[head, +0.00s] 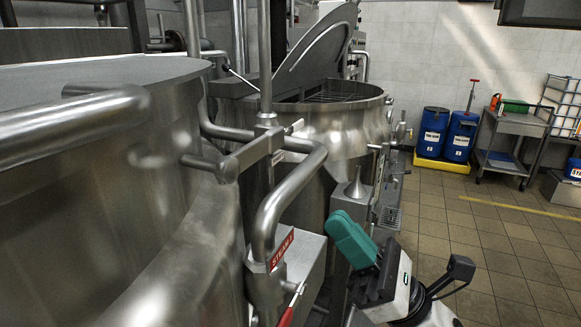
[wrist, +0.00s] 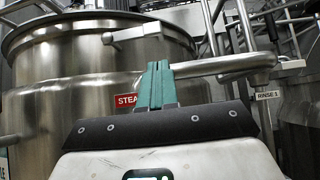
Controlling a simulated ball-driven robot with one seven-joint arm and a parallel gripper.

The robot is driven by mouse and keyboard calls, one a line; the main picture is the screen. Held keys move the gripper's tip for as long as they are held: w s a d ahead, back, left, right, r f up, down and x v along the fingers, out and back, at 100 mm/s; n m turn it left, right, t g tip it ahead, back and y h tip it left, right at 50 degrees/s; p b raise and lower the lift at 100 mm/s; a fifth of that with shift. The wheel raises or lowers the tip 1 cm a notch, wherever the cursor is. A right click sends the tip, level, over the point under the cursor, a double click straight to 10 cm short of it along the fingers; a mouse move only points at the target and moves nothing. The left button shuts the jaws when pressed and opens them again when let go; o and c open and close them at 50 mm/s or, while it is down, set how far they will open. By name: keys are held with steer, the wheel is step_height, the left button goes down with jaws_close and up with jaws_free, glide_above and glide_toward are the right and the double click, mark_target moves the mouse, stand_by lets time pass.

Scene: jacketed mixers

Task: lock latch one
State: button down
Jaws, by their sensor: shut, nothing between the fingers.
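My gripper (head: 340,222) has teal fingers. It is shut and empty, in the lower middle of the head view, right of the steel pipework and in front of the far mixer. Its fingers (wrist: 155,72) show closed together in the wrist view, in front of a steel pipe with a red STEAM label (wrist: 126,99) partly hidden behind them. No label marks any part as latch one, so I cannot tell which part it is. A steel bar with a rounded end (head: 228,168) sticks out from the upright pipe beside the near mixer. A similar bar (wrist: 125,35) shows in the wrist view.
A large near mixer (head: 150,235) fills the left. The far mixer (head: 345,130) has its lid (head: 318,45) raised. Bent pipes (head: 285,195) and a red handle (head: 287,317) stand close left of my gripper. Blue drums (head: 433,135) and a cart (head: 512,125) are far right; the tiled floor between is clear.

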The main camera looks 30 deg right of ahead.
mark_target(256, 152)
steer(key=p+x, duration=0.4)
steer(key=x, duration=0.4)
steer(key=shift+r+p, duration=0.3)
steer(key=shift+r, duration=0.05)
steer(key=shift+w+a+r, duration=0.35)
steer(key=shift+w+r, duration=0.05)
steer(key=shift+w, duration=0.15)
steer(key=shift+d, duration=0.1)
